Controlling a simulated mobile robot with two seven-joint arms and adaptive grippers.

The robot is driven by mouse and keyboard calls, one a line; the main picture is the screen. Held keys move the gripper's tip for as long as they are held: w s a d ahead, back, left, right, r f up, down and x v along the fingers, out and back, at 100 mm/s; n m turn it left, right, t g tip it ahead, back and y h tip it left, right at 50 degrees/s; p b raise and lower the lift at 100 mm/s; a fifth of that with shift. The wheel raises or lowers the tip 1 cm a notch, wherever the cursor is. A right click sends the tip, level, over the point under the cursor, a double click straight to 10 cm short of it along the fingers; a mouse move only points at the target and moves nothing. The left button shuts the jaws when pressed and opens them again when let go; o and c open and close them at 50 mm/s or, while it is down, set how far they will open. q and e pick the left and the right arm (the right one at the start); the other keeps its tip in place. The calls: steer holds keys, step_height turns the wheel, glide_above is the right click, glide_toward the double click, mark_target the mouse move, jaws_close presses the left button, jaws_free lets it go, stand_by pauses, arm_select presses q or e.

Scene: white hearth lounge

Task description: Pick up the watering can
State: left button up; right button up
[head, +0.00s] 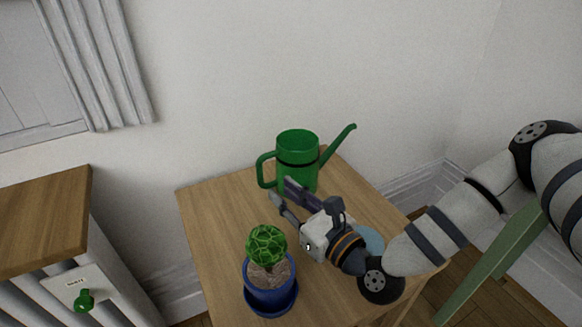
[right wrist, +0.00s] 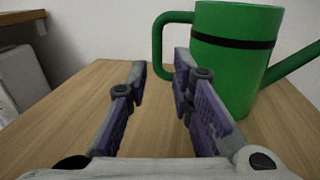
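The green watering can (head: 297,150) stands upright at the back of the small wooden table (head: 215,215). It has a dark band, a handle on its left and a long spout rising to the right. My right gripper (head: 283,192) reaches in low from the right, in front of the can. In the right wrist view its fingers (right wrist: 158,85) are apart with nothing between them. The can (right wrist: 236,60) is just beyond, right of centre, with its handle (right wrist: 160,45) ahead of the gap between the fingers. My left gripper is not in view.
A plant in a blue pot (head: 270,290) stands at the table's front, close to my right gripper. A light blue round thing (head: 371,241) is partly hidden behind my right arm. The white wall is close behind the table.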

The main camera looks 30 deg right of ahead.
mark_target(262, 175)
steer(key=x, duration=0.8)
steer(key=shift+w+a, duration=0.25)
jaws_close()
steer(key=shift+r, duration=0.15)
